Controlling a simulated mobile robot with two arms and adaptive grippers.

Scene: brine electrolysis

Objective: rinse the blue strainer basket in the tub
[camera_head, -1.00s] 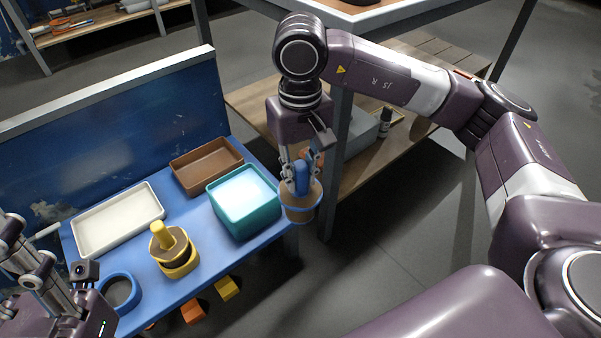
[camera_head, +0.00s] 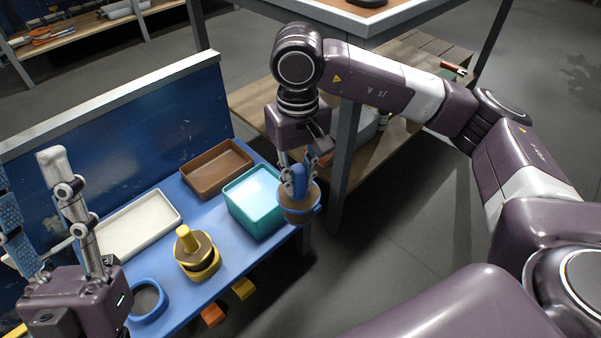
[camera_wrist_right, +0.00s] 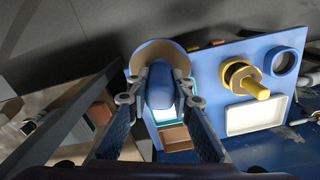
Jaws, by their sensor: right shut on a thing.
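The blue strainer basket (camera_head: 298,214) has a blue rim, a blue grip and a tan body. My right gripper (camera_head: 299,172) is shut on its blue grip and holds it upright in the air by the tub's right side. In the right wrist view the basket (camera_wrist_right: 155,50) hangs from the gripper (camera_wrist_right: 160,100). The teal tub (camera_head: 262,222) stands on the blue bench with pale blue liquid in it; the wrist view shows part of it behind the grip. My left gripper (camera_head: 28,190) is open and empty at the lower left.
On the blue bench (camera_head: 225,265) are a brown tray (camera_head: 212,183), a white tray (camera_head: 170,215), a yellow basket (camera_head: 188,246) in a yellow ring, and an empty blue ring (camera_head: 148,312). A table leg (camera_head: 345,165) stands close behind my right gripper. Orange and yellow blocks lie below the bench.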

